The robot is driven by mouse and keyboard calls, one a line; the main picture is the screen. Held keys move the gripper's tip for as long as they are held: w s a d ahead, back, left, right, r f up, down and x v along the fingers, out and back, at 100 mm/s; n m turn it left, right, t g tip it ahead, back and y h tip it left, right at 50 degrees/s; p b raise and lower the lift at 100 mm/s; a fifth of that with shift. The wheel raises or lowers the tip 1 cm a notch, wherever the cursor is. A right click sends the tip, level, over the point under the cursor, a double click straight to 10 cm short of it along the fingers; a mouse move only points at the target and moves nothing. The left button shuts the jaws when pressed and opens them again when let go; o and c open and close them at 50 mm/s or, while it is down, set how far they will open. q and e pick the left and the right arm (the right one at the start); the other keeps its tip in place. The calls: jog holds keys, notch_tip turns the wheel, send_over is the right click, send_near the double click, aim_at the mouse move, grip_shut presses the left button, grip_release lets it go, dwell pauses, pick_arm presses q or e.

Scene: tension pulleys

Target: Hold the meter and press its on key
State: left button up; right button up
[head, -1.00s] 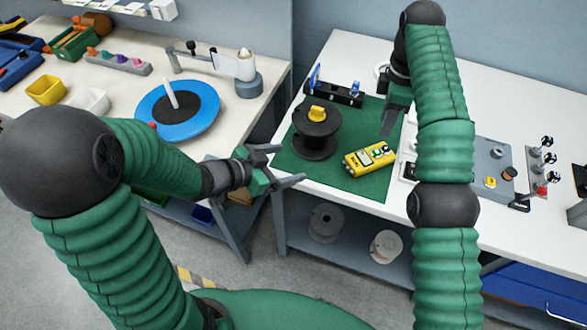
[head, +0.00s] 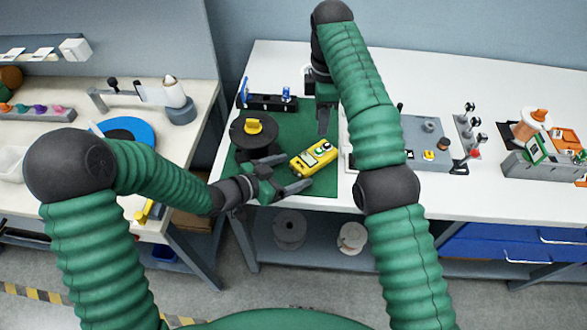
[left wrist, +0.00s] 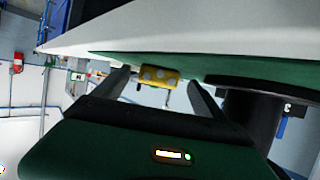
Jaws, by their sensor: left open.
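The yellow meter (head: 313,158) lies on the green mat (head: 283,122), with its screen and keys facing up. The left wrist view shows the meter (left wrist: 158,77) end-on, ahead of my fingers and in the gap between them. My left gripper (head: 286,176) is open and empty, at the mat's front edge just short of the meter's near left end. My right gripper (head: 323,120) hangs over the back right of the mat, behind the meter and apart from it. Its jaws are too narrow in this view to judge.
A black spool (head: 256,140) with a yellow top stands on the mat, left of the meter and close to my left gripper. A black bar fixture (head: 268,102) is behind it. A grey panel (head: 420,150) stands right of my right arm.

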pick_arm(q)
jog(key=shift+w+d+f, duration=0.25)
jog(key=shift+w+d, duration=0.2)
jog(key=shift+d, duration=0.1)
jog(key=shift+c, duration=0.3)
jog(key=c, duration=1.7)
grip_shut()
pick_arm(e)
grip_shut()
